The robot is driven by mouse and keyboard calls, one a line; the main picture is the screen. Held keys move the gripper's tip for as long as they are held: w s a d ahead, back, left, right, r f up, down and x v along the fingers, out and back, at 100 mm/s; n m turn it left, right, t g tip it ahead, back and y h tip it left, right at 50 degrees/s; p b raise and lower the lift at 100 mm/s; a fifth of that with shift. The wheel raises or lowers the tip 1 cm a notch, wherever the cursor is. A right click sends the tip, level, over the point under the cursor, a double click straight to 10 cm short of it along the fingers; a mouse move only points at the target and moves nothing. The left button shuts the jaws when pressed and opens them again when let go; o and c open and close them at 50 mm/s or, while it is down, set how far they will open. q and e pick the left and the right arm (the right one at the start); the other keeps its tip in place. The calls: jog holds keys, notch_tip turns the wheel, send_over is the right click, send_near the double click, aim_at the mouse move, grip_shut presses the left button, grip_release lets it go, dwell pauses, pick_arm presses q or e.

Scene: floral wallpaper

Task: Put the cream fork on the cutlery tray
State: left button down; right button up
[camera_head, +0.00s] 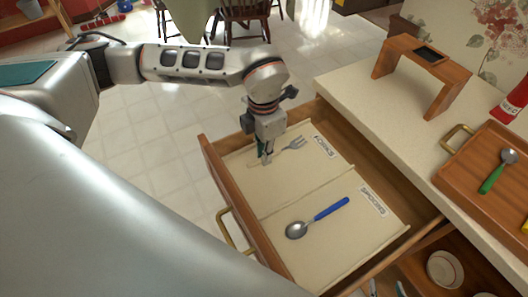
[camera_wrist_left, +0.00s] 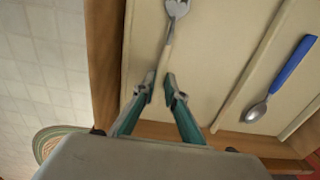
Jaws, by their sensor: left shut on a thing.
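The cream fork (camera_head: 291,147) lies in the FORKS compartment of the open drawer, its metal tines pointing away to the right. My left gripper (camera_head: 265,158) points down into the drawer and is shut on its cream handle. In the left wrist view the fork (camera_wrist_left: 167,50) extends up from between the teal fingers of the gripper (camera_wrist_left: 160,92); the tips look slightly apart around the handle. A wooden tray with brass handles (camera_head: 458,168) stands on the counter at the right and holds a green-handled spoon (camera_head: 498,170). My right gripper is not in view.
The drawer (camera_head: 234,186) also holds a blue-handled spoon (camera_head: 318,217) in the SPOONS compartment. A small wooden stand (camera_head: 391,58) and a red bottle (camera_head: 513,101) are on the counter. Bare countertop (camera_head: 365,98) lies between drawer and stand. A bowl (camera_head: 445,269) sits below.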

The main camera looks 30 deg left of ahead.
jog(key=shift+s, duration=0.1)
pick_arm(q)
jog(key=c, duration=2.1)
grip_release()
jog(key=shift+f, duration=0.1)
pick_arm(e)
jog(key=shift+s+f, duration=0.1)
jog(key=shift+s, duration=0.05)
pick_arm(q)
jog(key=shift+r, duration=0.45)
notch_tip(320, 180, up, 11)
jog(key=shift+r+p, duration=0.2)
jog(key=shift+p, duration=0.45)
pick_arm(e)
jog(key=shift+s+a+r, duration=0.15)
jog(key=shift+s+r, duration=0.1)
jog(key=shift+r, duration=0.05)
jog(key=shift+w, duration=0.1)
